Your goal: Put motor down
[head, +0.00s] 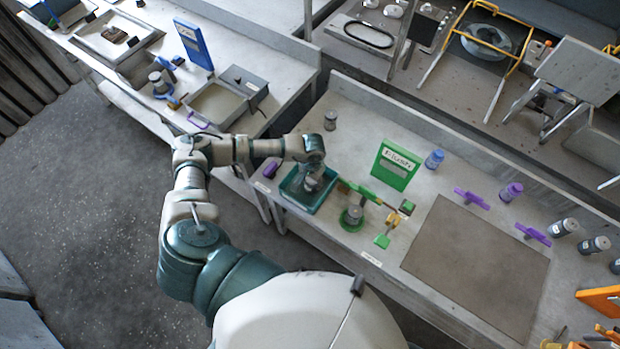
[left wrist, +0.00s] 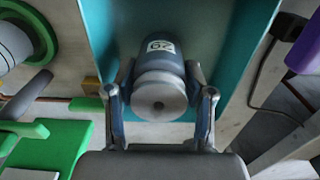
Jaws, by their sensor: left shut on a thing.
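My left gripper (head: 313,182) is over the teal tray (head: 299,202) near the left end of the right-hand bench. In the left wrist view the two fingers of the left gripper (left wrist: 160,108) are closed on the sides of a motor (left wrist: 160,78). Whether the motor touches the tray floor cannot be told. My right gripper is not in view.
A green fixture (head: 352,217) with a cylinder stands right of the tray, and a green sign (head: 395,165) behind it. A purple item (head: 270,170) lies left of the tray. A grey canister (head: 330,120) stands behind. A brown mat (head: 475,265) lies clear farther right.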

